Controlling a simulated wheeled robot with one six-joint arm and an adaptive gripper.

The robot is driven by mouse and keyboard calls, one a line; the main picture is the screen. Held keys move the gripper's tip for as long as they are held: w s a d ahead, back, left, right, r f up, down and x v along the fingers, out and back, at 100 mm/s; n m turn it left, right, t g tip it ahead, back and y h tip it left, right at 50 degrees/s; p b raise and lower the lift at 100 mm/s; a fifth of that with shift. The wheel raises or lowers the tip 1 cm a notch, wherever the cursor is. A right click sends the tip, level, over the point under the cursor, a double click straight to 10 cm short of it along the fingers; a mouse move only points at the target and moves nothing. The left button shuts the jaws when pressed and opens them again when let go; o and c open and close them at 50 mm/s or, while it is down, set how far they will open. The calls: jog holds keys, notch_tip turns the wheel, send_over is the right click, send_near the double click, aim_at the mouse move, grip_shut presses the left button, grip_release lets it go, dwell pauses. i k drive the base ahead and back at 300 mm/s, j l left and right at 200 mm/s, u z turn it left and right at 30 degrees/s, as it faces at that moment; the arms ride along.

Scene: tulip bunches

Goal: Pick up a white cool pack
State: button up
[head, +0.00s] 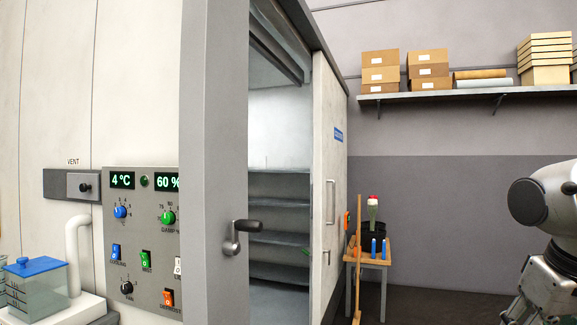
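No white cool pack can be made out in the head view. A tall cold cabinet stands in the middle with its grey door (212,150) ajar. Grey shelves (290,185) show inside, and what I can see of them looks empty. My gripper (515,312) is partly in view at the lower right edge, cut off by the frame, well to the right of the cabinet. Whether its fingers are open or shut does not show.
A control panel (145,240) reads 4 °C and 60 %. A blue-lidded clear container (38,285) stands at the lower left. A small wooden table (370,262) holds a black bucket and blue bottles beside a wooden pole. A wall shelf (450,96) bears cardboard boxes. Dark floor lies right of the table.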

aim_at(287, 159)
jog(key=i+l+z, duration=0.25)
jog(key=i+l, duration=0.4)
jog(key=i+l+u, duration=0.15)
jog(key=i, duration=0.35)
jog(key=i+l+u, duration=0.1)
jog(key=i, duration=0.45)
jog(key=i+l+u, duration=0.15)
jog(key=i, duration=0.35)
jog(key=i+l+u, duration=0.1)
jog(key=i+l, duration=0.25)
jog(key=i, duration=0.15)
jog(key=i+j+u, duration=0.2)
jog(key=i+u, duration=0.75)
jog(key=i+l+u, duration=0.3)
jog(key=i+u, duration=0.35)
jog(key=i, duration=1.25)
jog(key=i+l+z, duration=0.15)
jog(key=i+z, duration=0.65)
jog(key=i+j+z, duration=0.15)
jog(key=i+z, duration=0.25)
jog(key=i+j+z, duration=0.35)
jog(key=i+l+z, duration=0.15)
jog(key=i+z, duration=0.2)
jog(key=i+l+z, duration=0.1)
jog(key=i+z, duration=0.45)
jog(key=z, duration=0.15)
